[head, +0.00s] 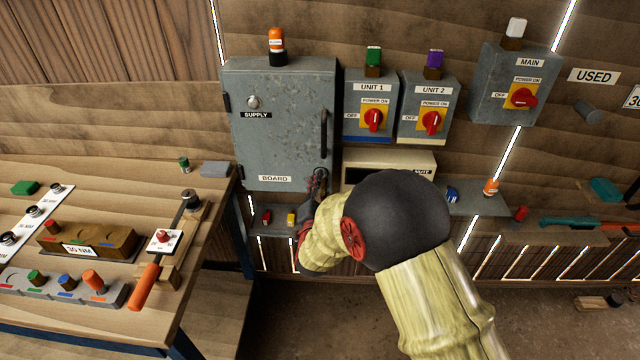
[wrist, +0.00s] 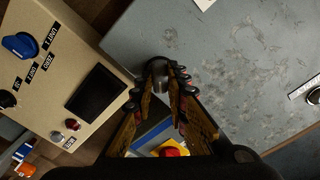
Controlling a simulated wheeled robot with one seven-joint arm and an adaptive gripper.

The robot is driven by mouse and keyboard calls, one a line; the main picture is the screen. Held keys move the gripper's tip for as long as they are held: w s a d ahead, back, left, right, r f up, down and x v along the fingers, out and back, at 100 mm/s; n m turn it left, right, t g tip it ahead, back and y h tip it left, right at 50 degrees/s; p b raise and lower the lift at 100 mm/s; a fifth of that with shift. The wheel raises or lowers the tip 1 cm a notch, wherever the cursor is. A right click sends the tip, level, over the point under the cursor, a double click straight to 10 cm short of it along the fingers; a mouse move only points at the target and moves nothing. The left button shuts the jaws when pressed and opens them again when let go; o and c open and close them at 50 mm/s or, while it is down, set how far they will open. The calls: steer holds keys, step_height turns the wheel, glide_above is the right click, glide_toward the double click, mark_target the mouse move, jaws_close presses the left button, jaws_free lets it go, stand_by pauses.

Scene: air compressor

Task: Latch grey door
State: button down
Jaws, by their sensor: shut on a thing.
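The grey door (head: 275,130) is the front of the SUPPLY cabinet and fills the right of the wrist view (wrist: 240,70). It looks flush with the cabinet, but a small gap cannot be ruled out. It has a round lock (head: 254,102) and a dark vertical bar handle (head: 323,134) on its right side. My gripper (head: 318,182) is at the door's lower right corner. In the wrist view, its fingertips (wrist: 161,88) are closed around a dark round-ended latch knob (wrist: 158,68). Fingers partly hide the knob.
A cream box (head: 395,160) with a screen and small knobs (wrist: 70,85) is close on the right of the door. UNIT 1 (head: 371,105) and UNIT 2 (head: 426,108) switch boxes hang above it. A wooden workbench (head: 120,180) with tools stands left.

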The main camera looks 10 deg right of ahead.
steer(key=shift+f+n+p, duration=0.1)
steer(key=shift+n+p, duration=0.55)
steer(key=shift+n, duration=3.55)
steer(key=c, duration=1.8)
jaws_free()
steer(key=shift+o, duration=0.2)
steer(key=v, duration=1.2)
